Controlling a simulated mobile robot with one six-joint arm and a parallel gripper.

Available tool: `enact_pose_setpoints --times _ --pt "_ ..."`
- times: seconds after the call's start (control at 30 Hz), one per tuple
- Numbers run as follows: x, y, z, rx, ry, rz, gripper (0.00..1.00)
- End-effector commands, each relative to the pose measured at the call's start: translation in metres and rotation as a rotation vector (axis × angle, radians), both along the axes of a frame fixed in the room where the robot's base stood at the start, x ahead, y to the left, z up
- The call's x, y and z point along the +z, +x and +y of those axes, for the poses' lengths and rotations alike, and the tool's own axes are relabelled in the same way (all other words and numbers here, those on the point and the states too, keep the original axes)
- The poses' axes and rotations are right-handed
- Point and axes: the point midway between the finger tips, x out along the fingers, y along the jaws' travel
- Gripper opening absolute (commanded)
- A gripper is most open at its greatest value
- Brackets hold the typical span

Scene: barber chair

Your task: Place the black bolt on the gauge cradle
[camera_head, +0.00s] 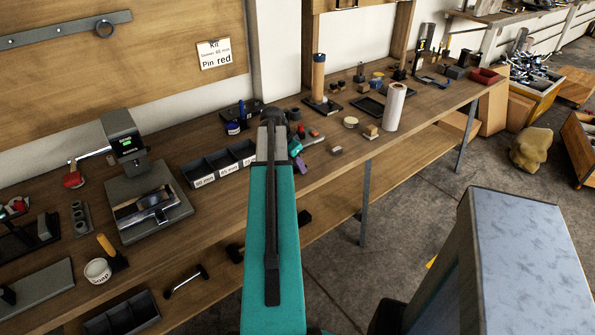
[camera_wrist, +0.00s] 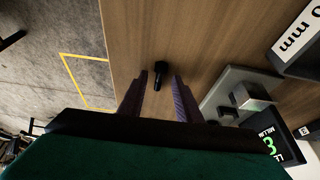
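In the wrist view the black bolt (camera_wrist: 160,70) stands or lies on the wooden bench, between and just beyond the two fingertips of my gripper (camera_wrist: 161,82). The purple fingers are apart, with bare bench on both sides of the bolt. A grey plate with a raised metal block (camera_wrist: 252,97), beside a green-lit readout (camera_wrist: 272,145), lies to the right; it looks like a gauge cradle, empty. In the head view a device with a green display (camera_head: 125,143) and a shiny metal rest (camera_head: 148,207) stands left. My teal arm hides the bolt there.
Labelled bins (camera_head: 218,165) stand left of my arm; a bin label (camera_wrist: 296,35) shows upper right in the wrist view. The bench's front edge borders open floor.

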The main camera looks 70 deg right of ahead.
Motion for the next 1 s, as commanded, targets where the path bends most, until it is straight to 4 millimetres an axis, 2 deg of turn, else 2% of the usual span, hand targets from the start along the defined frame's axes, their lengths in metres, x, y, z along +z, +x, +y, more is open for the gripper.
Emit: enact_pose_setpoints --times 0.23,0.43,1.0 --pt "0.0002 -0.0004 0.0000 0.000 0.000 0.000 0.31" --pt "0.0003 -0.0005 -0.0002 -0.001 0.000 0.000 0.00" --pt "0.0065 -0.0006 -0.0006 -0.001 -0.001 0.000 0.00"
